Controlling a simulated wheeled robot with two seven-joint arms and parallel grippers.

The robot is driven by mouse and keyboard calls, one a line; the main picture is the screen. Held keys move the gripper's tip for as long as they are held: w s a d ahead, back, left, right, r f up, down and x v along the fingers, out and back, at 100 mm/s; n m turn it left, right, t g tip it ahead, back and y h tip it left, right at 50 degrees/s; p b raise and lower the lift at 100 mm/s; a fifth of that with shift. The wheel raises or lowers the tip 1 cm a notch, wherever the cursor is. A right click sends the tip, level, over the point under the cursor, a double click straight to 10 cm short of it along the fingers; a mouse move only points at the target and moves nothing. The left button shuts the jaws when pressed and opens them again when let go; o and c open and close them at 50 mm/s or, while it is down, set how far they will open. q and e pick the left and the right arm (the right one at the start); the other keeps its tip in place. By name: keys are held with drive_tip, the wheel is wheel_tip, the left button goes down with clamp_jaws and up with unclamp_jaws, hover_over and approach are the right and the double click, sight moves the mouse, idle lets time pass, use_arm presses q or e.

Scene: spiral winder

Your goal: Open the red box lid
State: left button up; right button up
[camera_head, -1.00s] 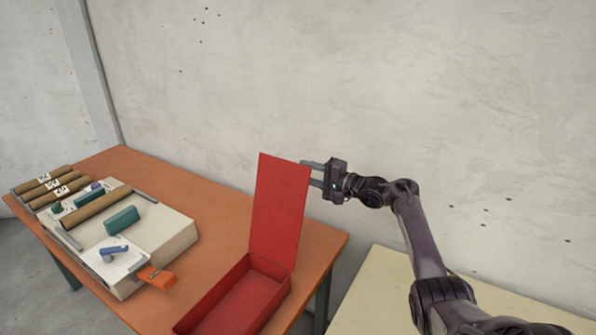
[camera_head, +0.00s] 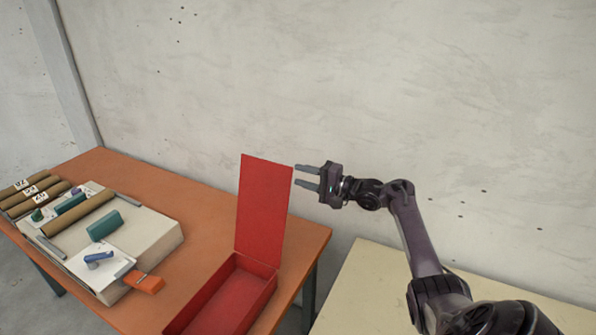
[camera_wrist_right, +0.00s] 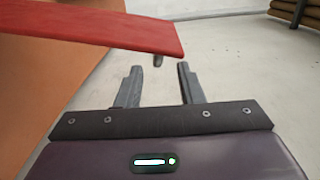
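The red box (camera_head: 222,300) sits open on the orange table, with its empty inside showing. Its red lid (camera_head: 263,208) stands nearly upright at the box's far end. My right gripper (camera_head: 297,177) is open and empty just right of the lid's upper right edge, with a small gap visible in the head view. In the right wrist view the two fingers of my right gripper (camera_wrist_right: 157,88) are spread apart, and the lid (camera_wrist_right: 100,27) crosses the upper left beyond the left finger. My left gripper is not in view.
A pale winder machine (camera_head: 140,245) with a blue handle and orange tab stands left of the box on the orange table (camera_head: 190,195). Several brown rolls (camera_head: 30,195) lie at the far left. A beige table (camera_head: 400,290) stands at right, below my arm.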

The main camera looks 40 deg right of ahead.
drive_tip(key=shift+p+v, duration=1.45)
drive_tip(key=shift+v, duration=1.15)
